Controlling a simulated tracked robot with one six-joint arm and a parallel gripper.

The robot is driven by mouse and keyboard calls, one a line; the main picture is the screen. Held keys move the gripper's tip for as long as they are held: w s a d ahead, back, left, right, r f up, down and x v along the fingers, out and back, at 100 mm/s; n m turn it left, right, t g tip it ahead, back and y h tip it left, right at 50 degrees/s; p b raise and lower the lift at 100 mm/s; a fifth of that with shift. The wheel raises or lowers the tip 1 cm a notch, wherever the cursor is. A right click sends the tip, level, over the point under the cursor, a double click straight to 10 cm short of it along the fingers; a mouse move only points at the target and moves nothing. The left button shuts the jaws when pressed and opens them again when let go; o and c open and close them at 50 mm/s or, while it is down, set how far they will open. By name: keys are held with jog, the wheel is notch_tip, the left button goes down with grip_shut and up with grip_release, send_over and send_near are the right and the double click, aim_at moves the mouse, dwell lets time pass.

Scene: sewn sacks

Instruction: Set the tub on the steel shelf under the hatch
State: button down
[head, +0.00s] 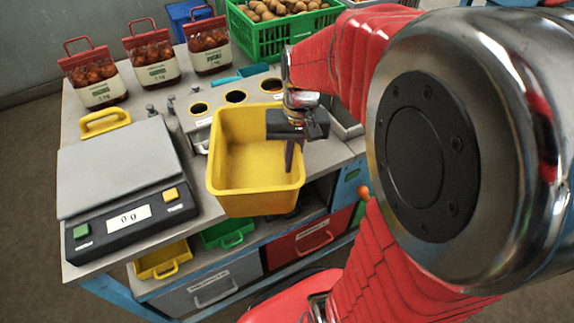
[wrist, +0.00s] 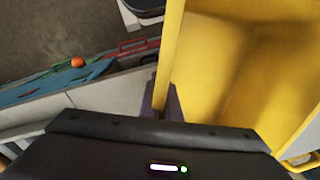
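The yellow tub (head: 228,170) is in the middle of the head view, upright or nearly so, and looks empty. It appears held above the bench's front edge. My gripper (head: 291,150) is at its right wall, with one dark finger inside the tub; the other is hidden. The wrist view shows the tub's wall (wrist: 171,50) running down between the fingertips (wrist: 165,100), so my gripper is shut on the wall. I cannot pick out a hatch or tell which surface is the steel shelf under it.
A scale (head: 125,170) reading zero stands left of the tub. Behind is a panel with several round holes (head: 235,97). Filled bags (head: 150,58) and a green crate (head: 265,35) stand at the back. Below are a yellow bin (head: 163,262), a green bin (head: 228,233) and a red drawer (head: 308,240).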

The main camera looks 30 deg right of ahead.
notch_tip(320, 180, up, 7)
jog(key=shift+f, duration=0.1)
dwell(0.7)
jog(key=shift+n, duration=0.3)
jog(key=w+a+r, duration=0.1)
jog(key=w, duration=0.4)
jog(key=w+a+r, duration=0.1)
jog(key=w, duration=0.4)
jog(key=w+a+r, duration=0.1)
jog(key=w, duration=0.4)
jog(key=shift+w+a, duration=0.15)
jog(key=shift+w, duration=0.05)
jog(key=w+a, duration=0.2)
jog(key=w, duration=0.1)
jog(key=w+a, duration=0.2)
jog(key=w, duration=0.2)
jog(key=w+a, duration=0.2)
jog(key=w, duration=0.2)
jog(key=shift+a+f, duration=0.1)
jog(key=shift+f, duration=0.15)
jog(key=shift+s, duration=0.1)
